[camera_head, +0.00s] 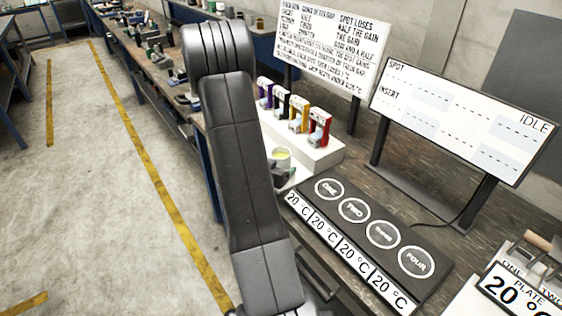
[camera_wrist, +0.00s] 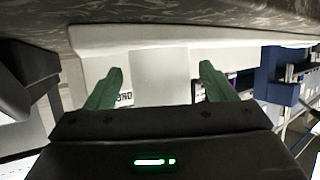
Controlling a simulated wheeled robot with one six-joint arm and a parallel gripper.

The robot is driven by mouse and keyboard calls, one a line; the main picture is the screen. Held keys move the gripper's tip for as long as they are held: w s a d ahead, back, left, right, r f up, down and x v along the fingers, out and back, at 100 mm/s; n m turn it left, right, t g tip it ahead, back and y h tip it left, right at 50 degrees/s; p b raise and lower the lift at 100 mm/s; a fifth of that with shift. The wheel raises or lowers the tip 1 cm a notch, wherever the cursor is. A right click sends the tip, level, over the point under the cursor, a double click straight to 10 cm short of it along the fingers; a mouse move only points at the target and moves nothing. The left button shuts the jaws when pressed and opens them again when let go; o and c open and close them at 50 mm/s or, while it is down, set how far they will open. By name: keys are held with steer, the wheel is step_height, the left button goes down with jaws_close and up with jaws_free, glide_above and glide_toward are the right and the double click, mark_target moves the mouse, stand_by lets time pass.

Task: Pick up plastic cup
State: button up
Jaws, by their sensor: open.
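The plastic cup (camera_head: 281,154) is small, pale and see-through, with something yellow-green in it. In the head view it stands upright by the white stand, just past my gripper (camera_head: 284,175). My arm hides part of the area to its left. In the wrist view my gripper (camera_wrist: 161,70) has its two green fingers wide apart. A pale grey shape (camera_wrist: 163,82) shows between them; I cannot tell whether it is the cup. No grip on the cup shows.
A white stand (camera_head: 318,154) holds several coloured devices behind the cup. A black panel with numbered circles (camera_head: 383,234) lies to the right, below an IDLE display (camera_head: 460,120). A text board (camera_head: 331,45) stands behind. The floor at left (camera_head: 90,200) is clear.

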steer(key=shift+x, duration=0.8)
steer(key=shift+c, duration=0.3)
steer(key=c, duration=1)
